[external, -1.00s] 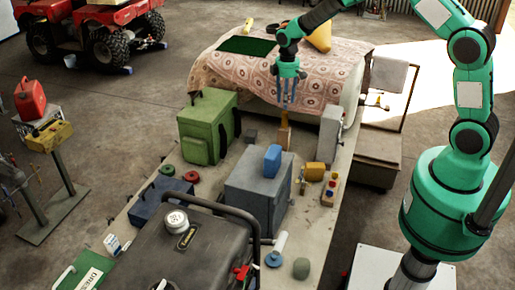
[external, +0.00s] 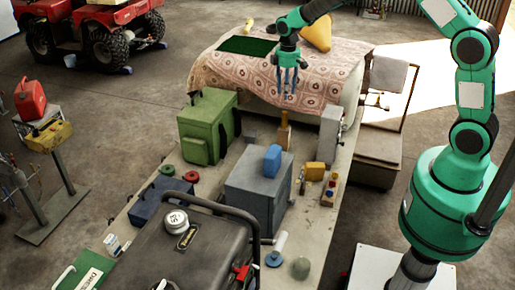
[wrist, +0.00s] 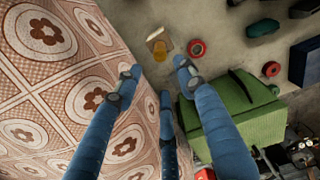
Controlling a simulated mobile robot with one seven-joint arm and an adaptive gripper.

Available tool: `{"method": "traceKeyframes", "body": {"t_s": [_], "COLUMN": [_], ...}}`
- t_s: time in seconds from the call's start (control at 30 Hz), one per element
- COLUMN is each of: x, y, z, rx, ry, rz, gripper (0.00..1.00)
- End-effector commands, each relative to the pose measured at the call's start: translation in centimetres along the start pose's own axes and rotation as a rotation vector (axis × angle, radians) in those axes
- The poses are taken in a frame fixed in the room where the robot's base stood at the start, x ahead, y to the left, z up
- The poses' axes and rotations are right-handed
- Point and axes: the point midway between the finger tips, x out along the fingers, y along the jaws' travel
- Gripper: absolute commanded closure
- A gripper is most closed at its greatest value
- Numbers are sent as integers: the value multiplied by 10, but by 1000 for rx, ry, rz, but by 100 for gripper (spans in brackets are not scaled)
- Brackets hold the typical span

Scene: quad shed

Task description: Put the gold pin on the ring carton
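The gold pin (external: 284,119) stands upright at a tan carton (external: 283,137), which I take for the ring carton, beyond the grey box. In the wrist view the gold pin (wrist: 165,50) overlaps the lower edge of the pale square carton (wrist: 155,34); whether it rests fully on top I cannot tell. My gripper (external: 288,94) hangs above the pin, apart from it. In the wrist view its blue fingers (wrist: 155,80) are spread, with nothing between them. The carton's lower part is hidden behind the grey box in the external view.
A green case (external: 209,126) stands left of the carton, and the grey box (external: 258,190) with a blue block (external: 272,160) stands in front. A patterned cloth (external: 230,75) covers the surface behind. A red ring (wrist: 196,48) lies close by in the wrist view.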

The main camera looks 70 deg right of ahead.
Motion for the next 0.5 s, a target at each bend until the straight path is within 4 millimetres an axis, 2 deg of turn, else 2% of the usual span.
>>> {"method": "traceKeyframes", "body": {"t_s": [0.13,0.27,0.37,0.5], "x": [-3,-16,-34,-72], "y": [-1,-9,-19,-43], "z": [0,1,3,9], "rx": [1,5,11,26], "ry": [2,10,23,49], "rz": [2,7,16,32], "gripper": [61,61,61,61]}}
